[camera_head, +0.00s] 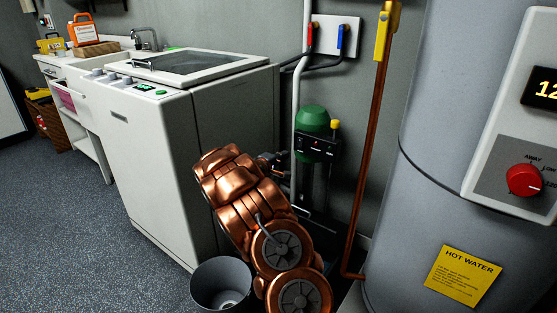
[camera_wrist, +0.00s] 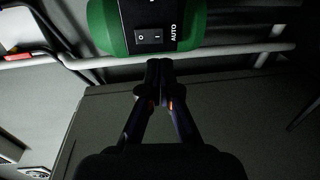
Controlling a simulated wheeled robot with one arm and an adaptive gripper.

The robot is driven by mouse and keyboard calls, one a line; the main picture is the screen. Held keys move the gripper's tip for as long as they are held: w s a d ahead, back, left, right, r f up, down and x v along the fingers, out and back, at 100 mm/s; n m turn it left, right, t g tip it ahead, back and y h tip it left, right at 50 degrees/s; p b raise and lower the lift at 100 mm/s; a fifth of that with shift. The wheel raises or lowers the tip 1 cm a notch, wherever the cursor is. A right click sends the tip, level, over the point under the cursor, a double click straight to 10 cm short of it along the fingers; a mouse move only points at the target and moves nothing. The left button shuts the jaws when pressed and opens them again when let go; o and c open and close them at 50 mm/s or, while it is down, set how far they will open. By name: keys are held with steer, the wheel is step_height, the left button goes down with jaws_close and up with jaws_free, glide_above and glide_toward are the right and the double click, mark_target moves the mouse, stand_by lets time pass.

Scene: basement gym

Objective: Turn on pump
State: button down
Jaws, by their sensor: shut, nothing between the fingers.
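The pump has a green body (camera_head: 312,119) and a black control box (camera_head: 319,150) with a yellow knob on top, standing by the wall in the head view. In the wrist view the green body (camera_wrist: 103,27) is at the top, with a black panel carrying a rocker switch (camera_wrist: 155,38) marked O and I, and the word AUTO beside it. My gripper (camera_wrist: 160,64) is shut and empty, its fingertips just below the switch in the picture; whether they touch the panel I cannot tell. In the head view my copper-coloured arm partly hides the gripper, left of the box.
A white washing machine (camera_head: 152,165) stands left of my arm, with a grey bucket (camera_head: 221,287) on the floor. A copper pipe (camera_head: 371,160) and the grey hot water tank (camera_head: 425,215) are at right. A white pipe (camera_head: 299,100) runs close by the pump.

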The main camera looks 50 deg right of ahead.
mark_target(299, 147)
steer(key=d, duration=0.5)
steer(key=d+f, duration=0.1)
steer(key=d, duration=0.1)
steer(key=shift+w+d, duration=0.15)
steer(key=shift+d, duration=0.15)
steer(key=shift+w+d+b, duration=0.1)
steer(key=shift+d+b, duration=0.2)
steer(key=shift+d, duration=0.15)
steer(key=shift+f+b, duration=0.15)
steer(key=shift+b, duration=0.15)
steer(key=shift+d+f+h+b, duration=0.25)
steer(key=shift+h+b, duration=0.05)
steer(key=shift+b, duration=0.75)
steer(key=shift+r+p, duration=0.35)
steer(key=shift+a+f, duration=0.1)
steer(key=shift+a, duration=0.05)
